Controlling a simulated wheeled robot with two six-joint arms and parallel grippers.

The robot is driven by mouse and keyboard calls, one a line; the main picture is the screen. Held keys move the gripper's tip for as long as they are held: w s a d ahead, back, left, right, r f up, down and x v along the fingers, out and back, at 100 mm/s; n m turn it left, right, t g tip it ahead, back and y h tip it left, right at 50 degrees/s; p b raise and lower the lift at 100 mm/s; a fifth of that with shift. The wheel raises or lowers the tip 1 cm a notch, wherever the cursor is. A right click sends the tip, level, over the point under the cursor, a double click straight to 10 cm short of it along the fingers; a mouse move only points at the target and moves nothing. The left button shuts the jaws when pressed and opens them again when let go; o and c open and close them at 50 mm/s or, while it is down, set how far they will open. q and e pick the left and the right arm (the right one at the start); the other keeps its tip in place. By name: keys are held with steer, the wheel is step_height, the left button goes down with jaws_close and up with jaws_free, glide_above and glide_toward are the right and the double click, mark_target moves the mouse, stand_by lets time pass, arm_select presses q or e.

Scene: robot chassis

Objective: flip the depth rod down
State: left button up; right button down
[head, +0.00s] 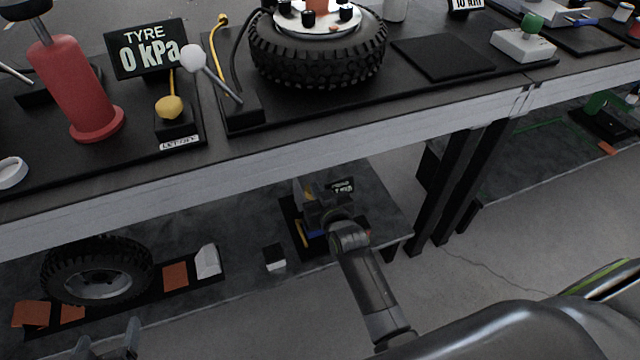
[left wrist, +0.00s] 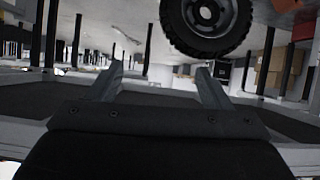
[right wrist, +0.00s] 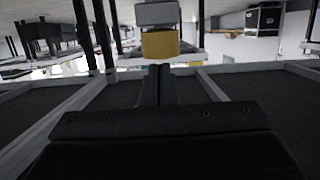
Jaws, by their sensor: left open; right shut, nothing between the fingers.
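I cannot pick out the depth rod for certain. A black base (head: 290,211) on the lower shelf carries yellow and blue parts and a small dark display (head: 341,186). My right gripper (head: 312,200) is over this base and hides much of it. It is shut and empty in the right wrist view (right wrist: 160,72), with a yellow block (right wrist: 160,44) under a grey block (right wrist: 157,14) just beyond its fingertips. I cannot tell whether they touch. My left gripper (head: 106,348) is open and empty at the bottom left, also seen in the left wrist view (left wrist: 159,72).
The workbench (head: 290,148) overhangs the lower shelf. It holds a red cylinder (head: 75,85), a tyre display (head: 146,48), a white-knobbed lever (head: 193,60) and a tyre (head: 318,60). Another tyre (head: 60,277) lies below left. Black table legs (head: 450,185) stand right of my right arm.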

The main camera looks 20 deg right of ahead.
arm_select(q)
steer(key=s+f+g+h+p, duration=0.1)
steer(key=s+f+g+p, duration=0.5)
steer(key=s+f+g, duration=0.3)
steer(key=shift+s+d+f+g, duration=0.3)
steer(key=shift+s+d+f, duration=0.1)
steer(key=shift+s+f, duration=1.25)
arm_select(e)
steer(key=s+r, duration=0.6)
steer(key=s, duration=0.3)
steer(key=shift+s+d+r, duration=0.15)
steer(key=shift+s+r, duration=0.05)
steer(key=shift+s, duration=0.15)
arm_select(q)
steer(key=shift+s+r, duration=0.15)
